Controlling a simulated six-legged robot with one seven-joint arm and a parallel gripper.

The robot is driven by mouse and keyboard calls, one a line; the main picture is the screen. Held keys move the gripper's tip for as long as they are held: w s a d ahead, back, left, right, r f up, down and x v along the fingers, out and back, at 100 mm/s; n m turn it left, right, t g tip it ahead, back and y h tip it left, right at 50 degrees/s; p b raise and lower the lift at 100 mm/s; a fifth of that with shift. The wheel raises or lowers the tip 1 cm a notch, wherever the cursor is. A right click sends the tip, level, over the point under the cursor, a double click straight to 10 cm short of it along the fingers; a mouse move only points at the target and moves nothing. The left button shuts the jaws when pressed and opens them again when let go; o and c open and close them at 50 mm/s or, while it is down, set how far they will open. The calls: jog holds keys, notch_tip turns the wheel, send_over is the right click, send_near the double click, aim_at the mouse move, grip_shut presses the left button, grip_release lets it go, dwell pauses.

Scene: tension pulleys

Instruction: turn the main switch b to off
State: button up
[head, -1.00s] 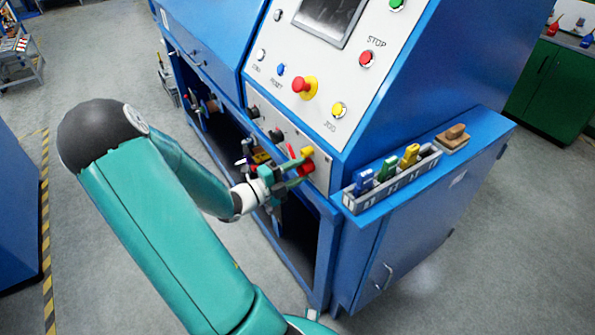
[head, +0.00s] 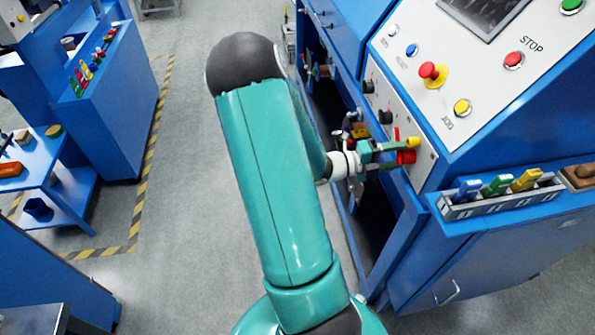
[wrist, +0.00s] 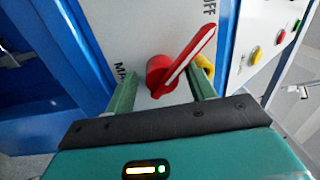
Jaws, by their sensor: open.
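The main switch is a red rotary knob (wrist: 160,76) with a long red handle (wrist: 190,52) bearing a white stripe. In the wrist view, the handle slants up and to the right, its tip just below partly cut-off lettering ending in "FF". My gripper (wrist: 165,78) is open, its two green fingers on either side of the knob. The right finger is close to the handle; I cannot tell whether it touches. In the head view, the red switch (head: 406,157) sits low on the panel, with my gripper (head: 396,156) at it. The letter naming the switch is not readable.
A yellow part (wrist: 204,65) shows behind the right finger. Above the switch are a red mushroom button (head: 430,72), a yellow button (head: 462,107) and a STOP button (head: 513,60). A tray (head: 500,205) of coloured handles juts out at right. Grey floor lies open to the left.

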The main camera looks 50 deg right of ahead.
jog(key=m, duration=0.2)
jog(key=shift+s+a+r+m, duration=0.1)
jog(key=shift+s+a+m, duration=0.1)
jog(key=shift+s+m, duration=0.1)
jog(key=m, duration=0.5)
jog(key=shift+s+g+y, duration=0.15)
jog(key=shift+g+y, duration=0.15)
jog(key=shift+y, duration=0.1)
jog(key=shift+d+m, duration=0.1)
jog(key=shift+m, duration=0.5)
jog(key=m, duration=0.8)
jog(key=shift+w, duration=0.2)
jog(key=v, duration=1.4)
jog(key=w+a+r+m+t+y, duration=0.2)
jog(key=a+r+m+t+y, duration=0.1)
jog(key=a, duration=0.5)
jog(key=w+a+r+m+t+y, duration=0.2)
jog(key=a+r+m+t+y, duration=0.1)
jog(key=a, duration=0.5)
jog(key=shift+a+r+m+t, duration=0.25)
jog(key=shift+r+m+t, duration=0.35)
jog(key=shift+r+m, duration=0.25)
